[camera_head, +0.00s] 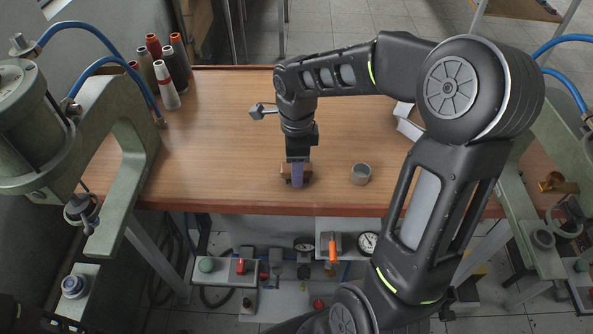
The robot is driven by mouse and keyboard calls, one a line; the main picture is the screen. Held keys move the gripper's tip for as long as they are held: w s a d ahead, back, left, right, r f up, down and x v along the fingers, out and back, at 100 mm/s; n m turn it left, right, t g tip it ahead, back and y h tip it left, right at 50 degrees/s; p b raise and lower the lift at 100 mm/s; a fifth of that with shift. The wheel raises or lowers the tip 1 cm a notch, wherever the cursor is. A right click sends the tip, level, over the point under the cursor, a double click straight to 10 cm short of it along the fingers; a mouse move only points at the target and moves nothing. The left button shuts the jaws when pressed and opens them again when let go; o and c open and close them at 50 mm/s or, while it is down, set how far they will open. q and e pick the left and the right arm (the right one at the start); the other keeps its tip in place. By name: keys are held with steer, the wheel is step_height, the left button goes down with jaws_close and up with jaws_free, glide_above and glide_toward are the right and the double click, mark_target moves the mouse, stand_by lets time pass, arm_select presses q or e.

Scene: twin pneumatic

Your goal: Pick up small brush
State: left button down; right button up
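My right arm reaches over the wooden table, and its gripper (298,164) points down near the front edge, left of a small grey cup. A small brown, wood-coloured object (285,171) shows on both sides of the fingertips; it may be the small brush. A purple-blue upright piece covers its middle, and I cannot tell whether that is a finger or part of the object. The fingers' gap is hidden, so their grip on the object is unclear. My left gripper is not in view.
The grey cup (361,174) stands on the table (220,140) near its front edge. Several thread spools (166,86) stand at the back left. Green presses (122,150) flank the table left and right. The table's left middle is clear.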

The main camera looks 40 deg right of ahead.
jaws_close()
stand_by(0.5)
step_height(320, 180, up, 10)
steer(key=p, duration=0.6)
